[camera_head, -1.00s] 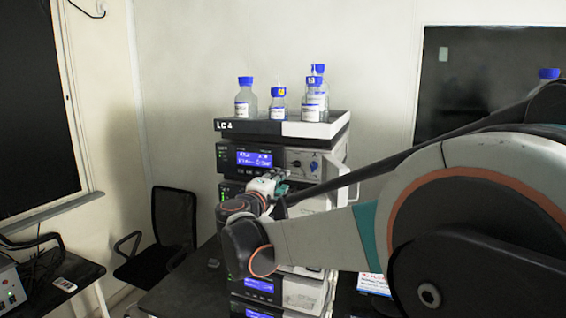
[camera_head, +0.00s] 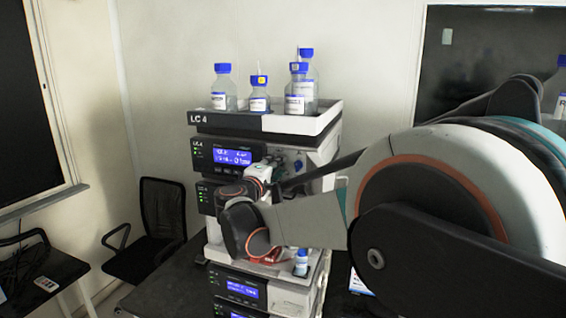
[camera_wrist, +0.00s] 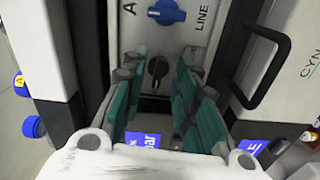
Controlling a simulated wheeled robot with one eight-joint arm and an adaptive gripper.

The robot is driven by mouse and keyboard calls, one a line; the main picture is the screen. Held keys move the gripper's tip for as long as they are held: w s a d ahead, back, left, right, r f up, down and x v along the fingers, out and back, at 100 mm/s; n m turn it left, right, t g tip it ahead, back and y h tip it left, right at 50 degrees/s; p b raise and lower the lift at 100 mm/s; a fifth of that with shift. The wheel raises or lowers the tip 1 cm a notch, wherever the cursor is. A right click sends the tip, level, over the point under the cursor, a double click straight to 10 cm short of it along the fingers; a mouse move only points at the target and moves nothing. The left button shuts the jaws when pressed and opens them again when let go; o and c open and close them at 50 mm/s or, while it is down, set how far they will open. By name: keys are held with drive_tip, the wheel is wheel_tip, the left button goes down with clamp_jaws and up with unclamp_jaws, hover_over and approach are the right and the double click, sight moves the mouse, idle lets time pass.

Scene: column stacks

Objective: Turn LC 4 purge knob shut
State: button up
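The LC 4 stack (camera_head: 228,123) stands on the dark bench in the head view. In the wrist view its panel shows a black knob (camera_wrist: 158,68) and above it a blue knob (camera_wrist: 167,13) beside the letters "A" and "LINE". The black knob's grip bar is near upright, slightly tilted; its label is hidden. My gripper (camera_wrist: 161,80) is open, its teal fingers apart on either side of the black knob's line, with no contact visible. In the head view my gripper (camera_head: 272,171) is at the upper module's front, and my arm hides most of the knob panel.
Several blue-capped bottles (camera_head: 223,92) stand in the tray on top of the stack. A black handle (camera_wrist: 262,72) sticks out right of the panel in the wrist view. A small bottle (camera_head: 301,264) stands lower in the stack. A chair (camera_head: 160,215) is at left.

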drive_tip(key=shift+w, duration=0.15)
drive_tip(key=shift+r, duration=0.1)
drive_tip(key=shift+c, duration=0.9)
clamp_jaws()
